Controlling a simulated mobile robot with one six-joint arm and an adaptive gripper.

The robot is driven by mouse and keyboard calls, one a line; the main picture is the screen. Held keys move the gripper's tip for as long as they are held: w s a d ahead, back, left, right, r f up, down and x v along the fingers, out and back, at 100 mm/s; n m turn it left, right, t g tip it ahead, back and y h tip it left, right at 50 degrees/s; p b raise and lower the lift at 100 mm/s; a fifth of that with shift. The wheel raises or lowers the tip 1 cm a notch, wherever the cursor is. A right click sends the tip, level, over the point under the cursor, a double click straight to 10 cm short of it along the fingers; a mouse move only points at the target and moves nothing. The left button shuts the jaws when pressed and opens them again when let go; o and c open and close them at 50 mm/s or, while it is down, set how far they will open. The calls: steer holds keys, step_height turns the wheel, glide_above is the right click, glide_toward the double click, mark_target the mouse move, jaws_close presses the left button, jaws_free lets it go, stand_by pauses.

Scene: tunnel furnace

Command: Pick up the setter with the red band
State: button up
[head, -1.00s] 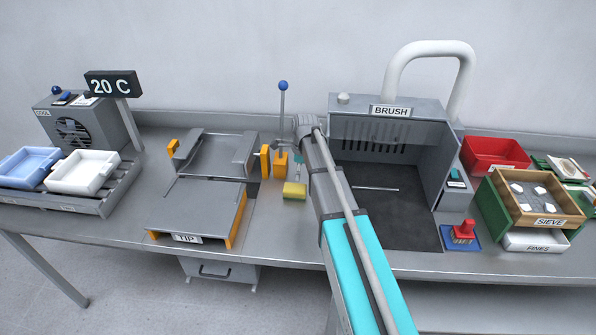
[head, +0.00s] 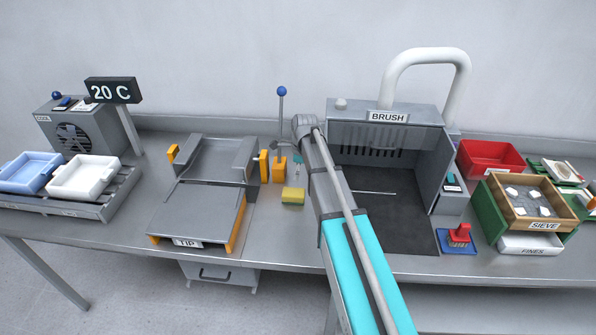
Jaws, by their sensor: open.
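No setter with a red band can be made out. A light blue tray (head: 29,174) and a white tray (head: 84,178) sit side by side on a slatted grey rack (head: 108,204) at the left; no red band shows on either. My arm reaches up from the bottom right to the middle of the bench, between the tip station and the brush booth.
The tip station (head: 200,221) stands left of my arm, with a blue-knobbed lever (head: 282,118) and yellow sponge (head: 293,196) beside it. The brush booth (head: 387,137), red bin (head: 490,158) and sieve box (head: 535,210) are at the right. A fan box (head: 72,128) stands back left.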

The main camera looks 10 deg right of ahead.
steer(key=s+n+h, duration=0.1)
steer(key=s+n, duration=2)
steer(key=s, duration=0.3)
steer(key=shift+s+a+n, duration=0.25)
steer(key=shift+a+n, duration=0.05)
steer(key=shift+a, duration=0.15)
steer(key=shift+w, duration=0.15)
